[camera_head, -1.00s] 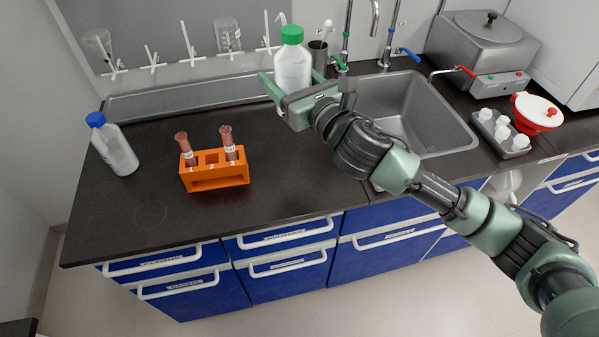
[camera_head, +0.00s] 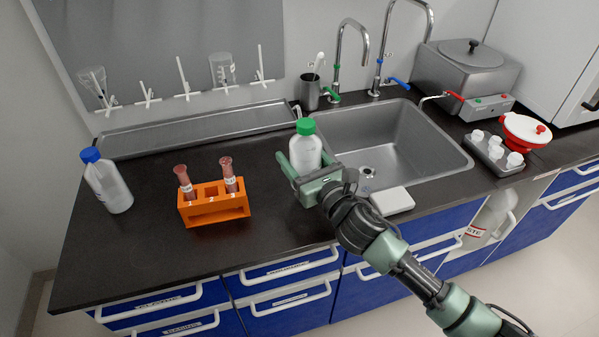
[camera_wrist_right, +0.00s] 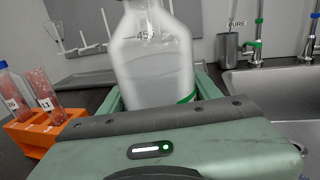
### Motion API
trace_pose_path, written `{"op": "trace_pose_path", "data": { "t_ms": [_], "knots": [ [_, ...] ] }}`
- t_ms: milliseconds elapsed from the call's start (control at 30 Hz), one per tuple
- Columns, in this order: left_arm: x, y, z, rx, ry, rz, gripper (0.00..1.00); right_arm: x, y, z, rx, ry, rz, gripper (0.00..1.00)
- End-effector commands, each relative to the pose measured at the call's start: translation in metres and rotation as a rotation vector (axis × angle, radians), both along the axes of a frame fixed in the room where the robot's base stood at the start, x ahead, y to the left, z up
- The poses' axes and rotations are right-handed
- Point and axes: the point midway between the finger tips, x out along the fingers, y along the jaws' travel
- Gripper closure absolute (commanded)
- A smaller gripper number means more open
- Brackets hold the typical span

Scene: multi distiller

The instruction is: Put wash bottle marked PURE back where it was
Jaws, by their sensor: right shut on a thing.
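A white translucent bottle with a green cap (camera_head: 306,150) stands upright between the fingers of my right gripper (camera_head: 304,172), left of the sink. The gripper is shut on it. In the right wrist view, the bottle (camera_wrist_right: 153,62) shows a "45" mark and a green strip low on its right side; I read no PURE on it. Its base is hidden behind the gripper, so I cannot tell whether it touches the counter. A PURE sign (camera_wrist_right: 237,23) is on the wall behind, near the green-marked tap. My left gripper is not in view.
A blue-capped bottle (camera_head: 107,182) and an orange rack (camera_head: 214,205) with two tubes stand to the left on the black counter (camera_head: 150,258). A metal cup (camera_head: 308,92) stands behind. The sink (camera_head: 395,135) is to the right, with a white block (camera_head: 392,201) at its front edge.

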Motion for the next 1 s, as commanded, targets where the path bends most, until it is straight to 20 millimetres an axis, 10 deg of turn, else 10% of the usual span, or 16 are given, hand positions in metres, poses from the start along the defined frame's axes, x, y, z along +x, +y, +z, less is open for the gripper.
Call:
{"op": "trace_pose_path", "data": {
  "t_ms": [367,767,800,867,1000],
  "knots": [
    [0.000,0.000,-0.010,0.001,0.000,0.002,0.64,0.000,0.000,-0.043,0.002,-0.001,-0.001,0.60],
    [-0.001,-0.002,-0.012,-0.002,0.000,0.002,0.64,0.000,0.000,-0.047,0.001,-0.004,0.001,0.60],
    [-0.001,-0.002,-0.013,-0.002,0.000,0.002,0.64,0.000,0.000,-0.049,0.000,0.000,0.000,0.34],
    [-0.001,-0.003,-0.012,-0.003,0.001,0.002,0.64,0.000,0.000,-0.048,0.000,0.000,0.000,0.18],
    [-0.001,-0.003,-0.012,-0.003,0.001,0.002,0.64,0.000,0.000,-0.048,0.000,0.000,0.000,0.15]
  ]
}}
